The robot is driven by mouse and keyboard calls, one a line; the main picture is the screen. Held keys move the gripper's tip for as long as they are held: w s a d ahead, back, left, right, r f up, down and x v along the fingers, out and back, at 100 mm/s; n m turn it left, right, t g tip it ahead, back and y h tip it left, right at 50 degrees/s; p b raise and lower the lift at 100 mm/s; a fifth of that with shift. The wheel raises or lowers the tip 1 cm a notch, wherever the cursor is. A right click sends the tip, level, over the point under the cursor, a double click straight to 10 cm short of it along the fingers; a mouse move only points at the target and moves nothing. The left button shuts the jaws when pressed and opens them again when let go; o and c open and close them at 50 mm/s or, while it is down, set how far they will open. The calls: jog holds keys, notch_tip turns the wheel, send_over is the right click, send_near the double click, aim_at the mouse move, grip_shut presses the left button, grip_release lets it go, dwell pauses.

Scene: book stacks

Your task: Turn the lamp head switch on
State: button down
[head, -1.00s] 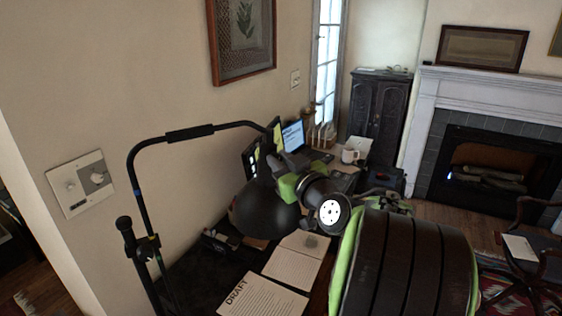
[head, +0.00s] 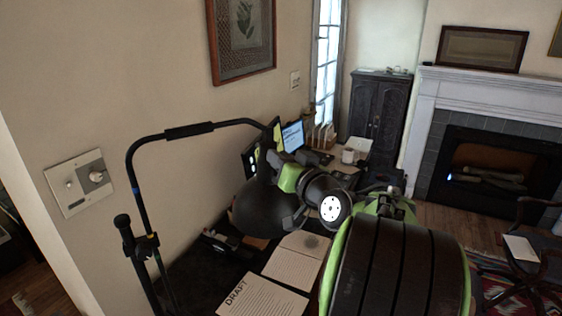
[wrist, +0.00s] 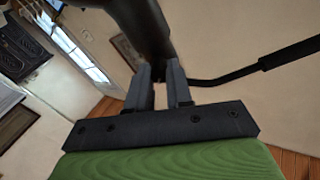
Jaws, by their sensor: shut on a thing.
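The black lamp stands at the left in the head view, with its thin arm (head: 190,131) bending over to a dark dome-shaped lamp head (head: 258,211). The lamp head fills the top middle of the wrist view (wrist: 135,22), and the lamp arm (wrist: 240,72) runs to the right there. My gripper (wrist: 159,72) has its two grey fingers up against the end of the lamp head, shut on a small part there, which looks like the lamp head switch. The fingers mostly hide that part. In the head view my gripper's green body (head: 290,177) is just behind the lamp head. No lamp glow shows.
Below the lamp head lie papers (head: 262,300), one marked DRAFT, on a dark desk. A lit screen (head: 292,136) and a white mug (head: 350,155) are farther back. The wall with a switch plate (head: 80,183) is close on the left.

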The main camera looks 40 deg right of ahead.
jog(key=m+p, duration=0.1)
jog(key=m, duration=1)
jog(key=shift+d+r+m, duration=0.1)
jog(key=shift+m, duration=0.3)
dwell(0.4)
jog(key=c, duration=1)
grip_release()
jog(key=b+v, duration=0.5)
jog(key=v, duration=1)
jog(key=shift+s, duration=0.45)
